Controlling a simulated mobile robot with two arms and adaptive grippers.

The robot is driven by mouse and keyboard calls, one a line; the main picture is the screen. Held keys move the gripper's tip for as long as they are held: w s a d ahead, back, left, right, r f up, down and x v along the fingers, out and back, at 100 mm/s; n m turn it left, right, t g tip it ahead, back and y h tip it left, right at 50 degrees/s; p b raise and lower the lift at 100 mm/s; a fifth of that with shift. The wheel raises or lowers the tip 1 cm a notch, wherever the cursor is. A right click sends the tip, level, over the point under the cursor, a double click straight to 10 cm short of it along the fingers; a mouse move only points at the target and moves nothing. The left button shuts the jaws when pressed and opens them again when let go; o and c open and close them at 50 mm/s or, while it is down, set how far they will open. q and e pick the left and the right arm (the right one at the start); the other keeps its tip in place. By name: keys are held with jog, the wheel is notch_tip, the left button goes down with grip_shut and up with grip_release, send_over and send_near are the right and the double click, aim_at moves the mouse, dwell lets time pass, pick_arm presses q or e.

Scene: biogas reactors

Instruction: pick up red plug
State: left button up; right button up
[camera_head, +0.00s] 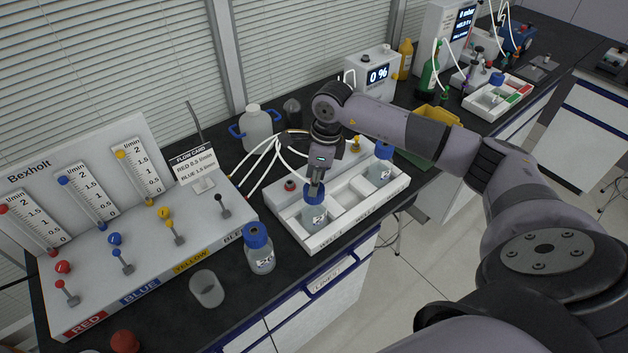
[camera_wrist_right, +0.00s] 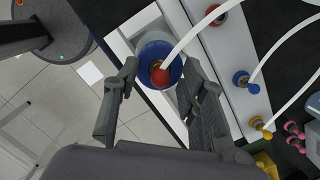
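In the head view my right gripper (camera_head: 317,182) points down over a blue-capped bottle (camera_head: 314,214) in the front left of a white tray. In the wrist view this gripper (camera_wrist_right: 159,72) is open, its fingers on either side of the bottle's blue cap (camera_wrist_right: 151,52). A red plug (camera_wrist_right: 160,78) with a brass-coloured ring shows on the cap between the fingers, with a white tube running from it. I cannot tell whether the fingers touch it. The gripper hides it in the head view. My left gripper is in neither view.
The white tray (camera_head: 339,237) also holds another blue-capped bottle (camera_head: 379,170). Red (camera_wrist_right: 218,14), blue (camera_wrist_right: 241,79) and yellow (camera_wrist_right: 261,124) fittings line its back. White tubes cross behind the gripper. A flow panel (camera_head: 112,240), loose bottle (camera_head: 259,248) and beaker (camera_head: 206,288) stand left.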

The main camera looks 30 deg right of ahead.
jog(key=shift+c, duration=0.5)
grip_shut()
